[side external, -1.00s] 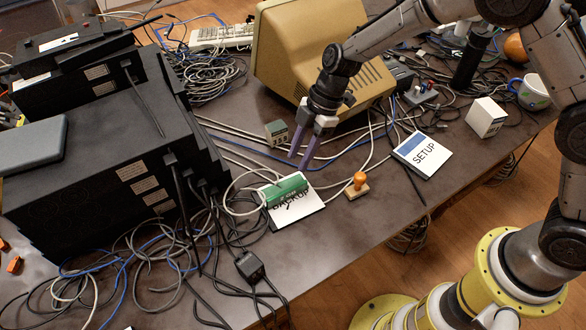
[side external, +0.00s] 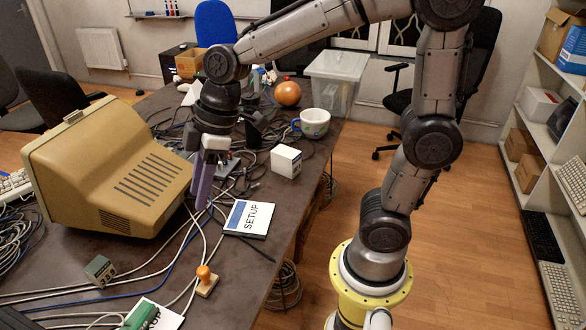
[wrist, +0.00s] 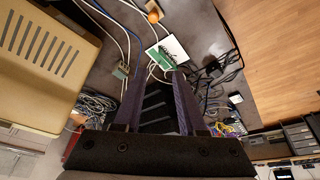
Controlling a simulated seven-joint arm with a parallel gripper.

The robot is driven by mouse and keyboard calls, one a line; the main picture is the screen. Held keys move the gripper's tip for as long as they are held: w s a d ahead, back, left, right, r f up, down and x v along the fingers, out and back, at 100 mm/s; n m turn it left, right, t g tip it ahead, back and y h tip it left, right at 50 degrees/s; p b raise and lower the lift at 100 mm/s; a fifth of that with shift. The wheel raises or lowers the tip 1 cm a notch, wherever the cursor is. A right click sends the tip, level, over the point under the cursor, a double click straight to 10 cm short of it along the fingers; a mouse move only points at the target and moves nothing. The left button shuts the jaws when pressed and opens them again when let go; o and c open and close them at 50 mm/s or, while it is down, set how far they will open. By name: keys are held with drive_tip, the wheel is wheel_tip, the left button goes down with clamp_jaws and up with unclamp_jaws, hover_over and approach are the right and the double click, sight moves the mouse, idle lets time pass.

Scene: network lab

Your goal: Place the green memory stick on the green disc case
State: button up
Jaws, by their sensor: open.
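A green bar-shaped piece, apparently the green memory stick (side external: 139,316), lies on a white-topped case (side external: 168,321) at the bottom edge of the side view. The wrist view shows the green piece (wrist: 160,58) on the near left part of the case (wrist: 176,47). Whether this case has green of its own is unclear. My gripper (side external: 201,206) is open and empty, fingers pointing down, above the table left of the SETUP case (side external: 250,217). It is apart from the green piece. In the wrist view my gripper (wrist: 160,71) shows two spread fingers.
A wooden stamp with an orange knob (side external: 206,279) stands between the two cases. A grey-green block (side external: 100,268) is left of it. A beige monitor (side external: 115,175) stands left of my gripper. A white box (side external: 286,161) and mug (side external: 313,122) are behind. Cables cross the table.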

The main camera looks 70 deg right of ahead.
drive_tip(key=s+d+r+m+t+h, duration=0.1)
drive_tip(key=s+d+m, duration=0.3)
drive_tip(key=s, duration=0.3)
drive_tip(key=s+d+m+t+h, duration=0.1)
drive_tip(key=s+d+m, duration=0.3)
drive_tip(key=s, duration=0.4)
drive_tip(key=shift+d+r+m+t+h, duration=0.2)
drive_tip(key=shift+r+m+t+h, duration=0.15)
drive_tip(key=shift+m, duration=0.15)
